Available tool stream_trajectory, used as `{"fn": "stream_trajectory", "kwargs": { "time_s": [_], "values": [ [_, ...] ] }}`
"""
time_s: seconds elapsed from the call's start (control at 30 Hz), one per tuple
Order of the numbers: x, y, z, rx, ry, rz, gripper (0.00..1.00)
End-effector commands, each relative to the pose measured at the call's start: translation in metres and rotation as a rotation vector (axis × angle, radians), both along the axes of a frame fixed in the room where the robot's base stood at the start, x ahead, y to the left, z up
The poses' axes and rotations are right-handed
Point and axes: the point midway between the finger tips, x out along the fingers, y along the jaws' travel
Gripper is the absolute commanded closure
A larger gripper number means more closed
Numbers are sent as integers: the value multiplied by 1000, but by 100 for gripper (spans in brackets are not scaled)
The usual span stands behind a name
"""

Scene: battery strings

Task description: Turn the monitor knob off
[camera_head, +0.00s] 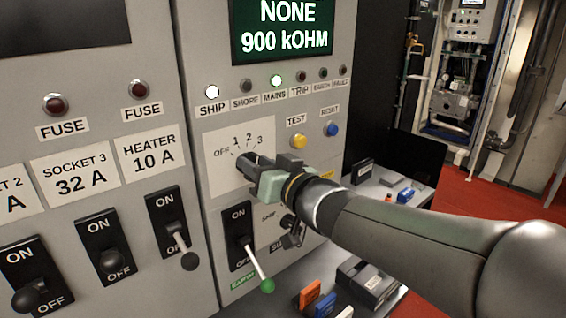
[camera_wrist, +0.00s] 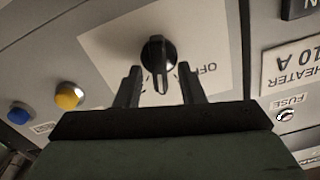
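The monitor knob (camera_wrist: 157,52) is black and sits on a white plate (camera_wrist: 105,42) marked OFF, 1, 2 and 3. In the wrist view its pointer aims down the picture, between my fingers and away from OFF; which number it meets is hidden. My gripper (camera_wrist: 159,68) is open, with one finger on each side of the pointer end; I cannot tell whether either finger touches it. In the head view my gripper (camera_head: 247,165) is at the plate (camera_head: 226,172) and hides the knob. The OFF and number marks show above it.
A yellow TEST button (camera_head: 298,141) and blue button (camera_head: 331,129) are right of the plate. A lever switch with a green tip (camera_head: 267,285) sticks out below my gripper. The HEATER switch (camera_head: 172,222) is at the left. Lamps line the panel above.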

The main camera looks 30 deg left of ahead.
Motion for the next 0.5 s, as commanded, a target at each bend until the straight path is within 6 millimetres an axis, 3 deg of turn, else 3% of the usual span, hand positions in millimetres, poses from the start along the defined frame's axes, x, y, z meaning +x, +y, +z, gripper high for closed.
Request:
{"fn": "stream_trajectory", "kwargs": {
  "time_s": [0.03, 0.1, 0.13, 0.5],
  "values": [
    [0, 0, 0, 0, 0, 0, 76],
    [0, 0, 0, 0, 0, 0, 95],
    [0, 0, 0, 0, 0, 0, 100],
    [0, 0, -1, -11, -31, 0, 100]
  ]
}}
